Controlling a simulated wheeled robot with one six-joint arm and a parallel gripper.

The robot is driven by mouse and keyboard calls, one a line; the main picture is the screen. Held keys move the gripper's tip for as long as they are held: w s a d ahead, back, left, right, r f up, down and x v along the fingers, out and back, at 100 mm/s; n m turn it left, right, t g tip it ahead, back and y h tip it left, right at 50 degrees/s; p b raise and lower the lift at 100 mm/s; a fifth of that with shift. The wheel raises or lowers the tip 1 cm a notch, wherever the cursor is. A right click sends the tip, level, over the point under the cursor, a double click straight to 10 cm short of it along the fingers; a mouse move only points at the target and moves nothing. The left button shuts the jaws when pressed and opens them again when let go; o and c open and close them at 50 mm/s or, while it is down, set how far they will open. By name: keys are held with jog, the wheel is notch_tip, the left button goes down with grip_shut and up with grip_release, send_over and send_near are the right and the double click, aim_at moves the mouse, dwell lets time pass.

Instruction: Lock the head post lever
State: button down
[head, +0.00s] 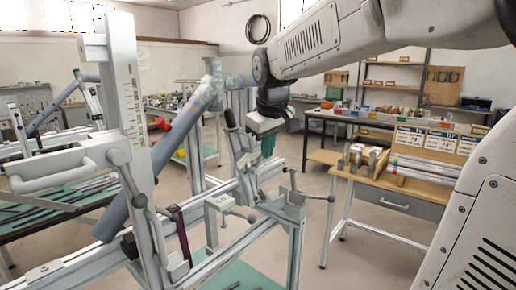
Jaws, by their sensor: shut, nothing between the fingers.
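The tall grey post with a marked scale (132,112) stands at the left of the jig, close to the camera. A grey bar handle (50,182) sticks out to the left from its clamp block. A lever arm (152,228) hangs down from the post's right side; I cannot tell which of these is the head post lever, nor its lock state. A blue-grey tube (165,148) slants up to the right behind the post. My gripper (267,148) points down at the middle of the view, shut and empty, well right of the post and apart from these handles.
A black-handled lever (231,119) stands just left of my gripper. A clamp with a crossbar handle (312,196) sits on the jig below right. The jig's long rail (225,238) runs below. A wooden bench (400,187) stands at right, with open floor before it.

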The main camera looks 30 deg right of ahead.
jog(key=w+d+r+n+t, duration=0.2)
jog(key=w+r, duration=0.3)
jog(key=shift+w+r+h, duration=0.2)
jog(key=shift+h, duration=0.2)
jog(key=shift+f, duration=0.1)
send_near(259, 160)
jog(key=w+x, duration=0.1)
jog(key=x, duration=0.4)
jog(key=shift+d+r, duration=0.1)
jog(key=shift+r, duration=0.15)
jog(key=shift+d+y, duration=0.25)
jog(key=shift+y, duration=0.45)
